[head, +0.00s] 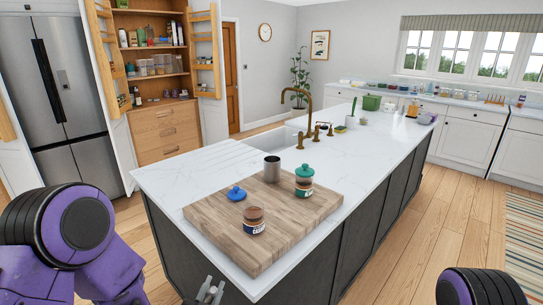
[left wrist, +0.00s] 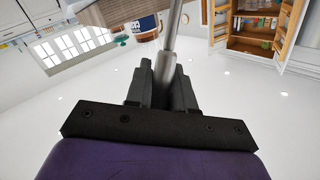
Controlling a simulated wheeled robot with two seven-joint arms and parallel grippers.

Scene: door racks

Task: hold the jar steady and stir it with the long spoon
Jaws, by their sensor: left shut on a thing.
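An open jar (head: 254,222) with brown contents and a dark blue label stands upright on the wooden board, near its front. A blue lid (head: 236,193) lies on the board just behind and left of it. My left gripper (head: 209,292) is low at the front, off the island's near edge and apart from the jar. In the left wrist view its fingers (left wrist: 163,85) are shut on a grey metal rod, seemingly the long spoon's handle (left wrist: 171,35); its far end is out of view. The jar also shows there (left wrist: 146,28). My right gripper is out of view.
The wooden board (head: 210,213) sits on the white island top (head: 345,160). A grey cup (head: 272,170) and a jar with a teal lid (head: 304,181) stand at its back. A brass tap (head: 297,100) and sink are behind. The board's middle is clear.

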